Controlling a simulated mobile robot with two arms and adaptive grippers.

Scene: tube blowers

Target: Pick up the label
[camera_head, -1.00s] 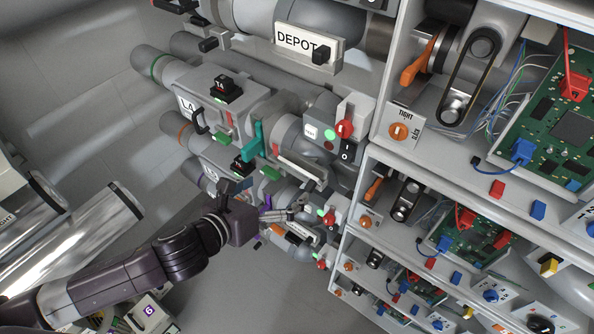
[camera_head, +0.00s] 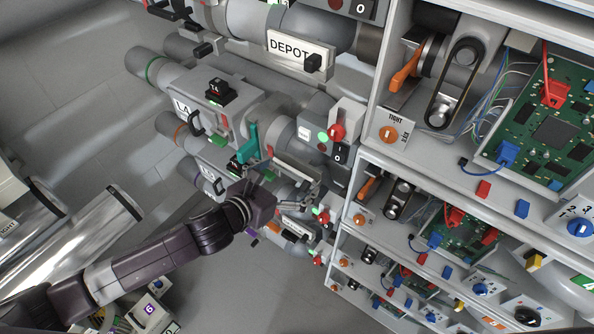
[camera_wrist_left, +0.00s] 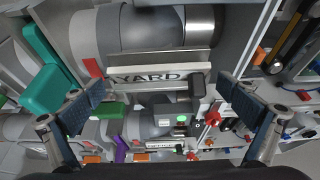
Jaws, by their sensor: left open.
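A white label reading YARD (camera_wrist_left: 155,77) sits on a grey holder across the middle of the left wrist view, with a black grip block (camera_wrist_left: 186,84) at its right end. My left gripper (camera_wrist_left: 162,100) is open. Its fingers stand to either side of the label, apart from it, with nothing between the pads. In the head view my left gripper (camera_head: 303,196) is by the lower tubes, and its arm partly covers the machines there. Another label, reading DEPOT (camera_head: 290,46), with a black block (camera_head: 314,63), is on the upper tube. My right gripper is not in view.
A teal lever (camera_wrist_left: 45,75) stands close to the left finger in the left wrist view. A red switch (camera_head: 337,132) is on a box above the gripper. Shelves with green circuit boards (camera_head: 545,125) fill the right. Open floor (camera_head: 240,290) lies below the arm.

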